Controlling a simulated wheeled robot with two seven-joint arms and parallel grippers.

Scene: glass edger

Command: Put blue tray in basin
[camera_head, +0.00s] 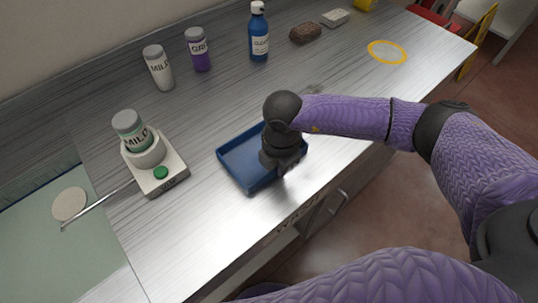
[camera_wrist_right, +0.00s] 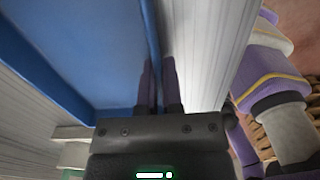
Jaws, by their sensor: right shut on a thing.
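The blue tray (camera_head: 238,162) lies on the metal counter near its front edge, in the middle of the head view. My right gripper (camera_head: 286,166) reaches down over the tray's right side and hides part of it. In the right wrist view the gripper's two fingers (camera_wrist_right: 159,95) are shut on the rim of the blue tray (camera_wrist_right: 95,60), one on each side of the wall. I see no basin that I can clearly make out. My left gripper is not in view.
A milo jar (camera_head: 131,130) stands on a white device (camera_head: 165,178) left of the tray. White (camera_head: 158,68), purple (camera_head: 198,50) and blue (camera_head: 258,35) bottles stand at the back. A brown sponge (camera_head: 305,33) and yellow ring (camera_head: 387,52) lie farther right. A pale mat (camera_head: 65,250) is at left.

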